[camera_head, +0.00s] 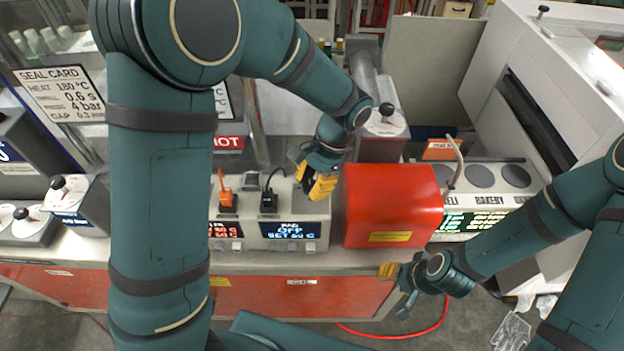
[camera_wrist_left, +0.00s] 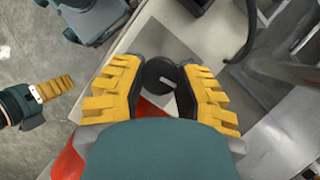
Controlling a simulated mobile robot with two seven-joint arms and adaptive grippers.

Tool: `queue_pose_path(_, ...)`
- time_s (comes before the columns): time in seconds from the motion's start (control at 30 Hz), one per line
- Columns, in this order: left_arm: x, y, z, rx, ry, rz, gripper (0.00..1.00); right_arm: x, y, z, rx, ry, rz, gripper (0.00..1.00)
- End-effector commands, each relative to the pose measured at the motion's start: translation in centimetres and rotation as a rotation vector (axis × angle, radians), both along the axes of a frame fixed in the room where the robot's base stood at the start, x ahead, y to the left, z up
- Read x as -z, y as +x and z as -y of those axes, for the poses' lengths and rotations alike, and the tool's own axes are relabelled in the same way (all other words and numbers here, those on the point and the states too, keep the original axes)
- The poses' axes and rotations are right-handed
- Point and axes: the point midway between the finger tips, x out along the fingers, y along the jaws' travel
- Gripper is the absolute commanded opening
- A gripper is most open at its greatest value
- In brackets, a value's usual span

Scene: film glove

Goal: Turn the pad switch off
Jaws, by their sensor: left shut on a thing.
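The pad unit's front display (camera_head: 290,230) reads "PAD OFF" and a set temperature in blue. The pad switch (camera_wrist_left: 160,76) is a round black knob with a pale pointer mark, on a grey plate on top of the unit. My left gripper (camera_head: 318,185) is over the right part of the unit's top. In the left wrist view its yellow ribbed fingers (camera_wrist_left: 163,80) are shut on the knob, one on each side. The knob is hidden in the head view. My right gripper (camera_head: 399,287) is away in front of the counter, and its opening is unclear.
A red box (camera_head: 392,205) stands close right of my left gripper. An orange plug (camera_head: 228,198) and a black plug (camera_head: 269,198) with its cable (camera_wrist_left: 243,30) are on the unit's left part. A labelled unit (camera_head: 490,215) stands farther right.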

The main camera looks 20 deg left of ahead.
Motion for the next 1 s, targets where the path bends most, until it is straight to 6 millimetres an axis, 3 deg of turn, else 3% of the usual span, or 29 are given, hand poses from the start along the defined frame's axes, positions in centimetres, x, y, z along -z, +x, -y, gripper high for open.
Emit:
queue_pose_path(0.5,0.2,-0.2,-0.2,-0.457,0.004,-0.008,0.00,-1.3,0.0,0.1,0.000,0.002,0.000,0.47)
queue_pose_path(1.0,0.3,-0.2,-0.2,-0.655,0.005,-0.007,0.00,-1.7,0.0,0.1,0.000,0.003,0.001,0.47)
